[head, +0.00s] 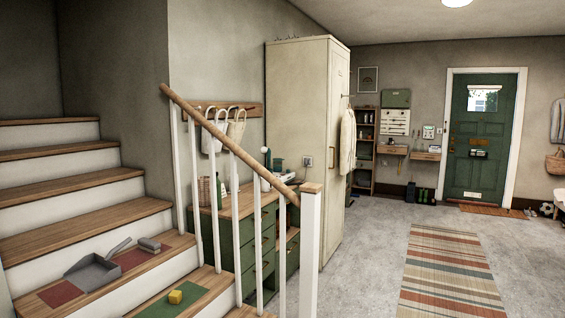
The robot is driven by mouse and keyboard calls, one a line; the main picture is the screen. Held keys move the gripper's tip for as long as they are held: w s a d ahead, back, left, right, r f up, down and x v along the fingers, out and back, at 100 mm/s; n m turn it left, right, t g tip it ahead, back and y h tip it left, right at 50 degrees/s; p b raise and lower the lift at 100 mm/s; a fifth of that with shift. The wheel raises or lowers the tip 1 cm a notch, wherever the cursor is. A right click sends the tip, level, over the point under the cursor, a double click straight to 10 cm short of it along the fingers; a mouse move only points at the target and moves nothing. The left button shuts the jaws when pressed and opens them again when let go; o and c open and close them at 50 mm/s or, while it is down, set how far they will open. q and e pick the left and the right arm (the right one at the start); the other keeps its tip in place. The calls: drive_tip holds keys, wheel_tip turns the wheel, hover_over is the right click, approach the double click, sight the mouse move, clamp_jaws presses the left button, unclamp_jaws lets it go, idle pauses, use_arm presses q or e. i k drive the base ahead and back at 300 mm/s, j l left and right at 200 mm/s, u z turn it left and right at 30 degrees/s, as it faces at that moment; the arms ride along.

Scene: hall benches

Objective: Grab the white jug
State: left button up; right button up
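No white jug can be clearly made out in the head view. A small white item (265,183) stands on the wooden top of the green cabinet, partly hidden behind the stair railing. It is too small and too covered to tell whether it is a jug. Neither of my grippers is in view.
A staircase (75,193) fills the left, with a grey dustpan (93,272), a brush (149,245) and a yellow block (175,297) on its steps. The railing (311,250) stands before the green cabinet (246,245) and tall locker (299,120). Floor beside the striped rug (449,270) is clear.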

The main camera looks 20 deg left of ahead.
sight(265, 185)
drive_tip(key=i+l+z, duration=0.2)
drive_tip(key=i, duration=0.25)
drive_tip(key=i+l+z, duration=0.15)
drive_tip(key=i+l, duration=0.15)
drive_tip(key=i, duration=0.15)
drive_tip(key=i+l, duration=0.1)
drive_tip(key=i, duration=2.05)
drive_tip(key=i+u, duration=0.2)
drive_tip(key=i, duration=0.3)
drive_tip(key=i+l+u, duration=0.1)
drive_tip(key=i+u, duration=0.15)
drive_tip(key=i, duration=0.25)
drive_tip(key=i+l+u, duration=0.2)
drive_tip(key=i, duration=0.3)
drive_tip(key=i+l+u, duration=0.2)
drive_tip(key=i, duration=0.3)
